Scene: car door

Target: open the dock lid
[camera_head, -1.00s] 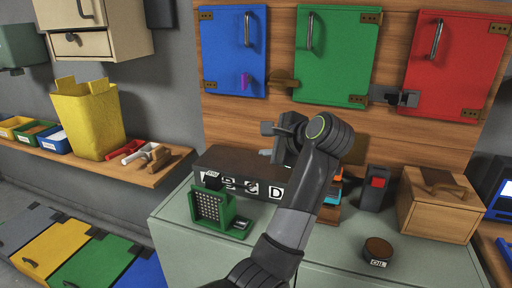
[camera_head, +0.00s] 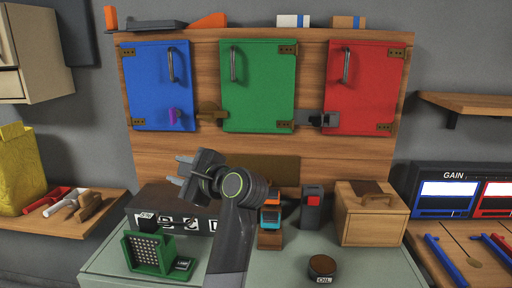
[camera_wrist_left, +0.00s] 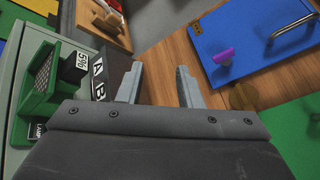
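A long dark box (camera_head: 172,205) with letter labels on its front stands at the back of the grey-green cabinet top; its right part is behind my arm. It also shows in the left wrist view (camera_wrist_left: 112,68), with A and B readable. No part is labelled as a dock lid, so I cannot tell which piece that is. My left gripper (camera_head: 183,172) is above the dark box, in front of the wooden panel, pointing left. In the left wrist view its fingers (camera_wrist_left: 158,85) are apart with nothing between them. My right gripper is not in view.
Blue (camera_head: 157,87), green (camera_head: 258,85) and red (camera_head: 362,88) doors hang on the panel. A green device (camera_head: 152,254), an oil tin (camera_head: 322,268), a black block with a red button (camera_head: 312,203) and a lidded wooden box (camera_head: 368,215) stand on the cabinet.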

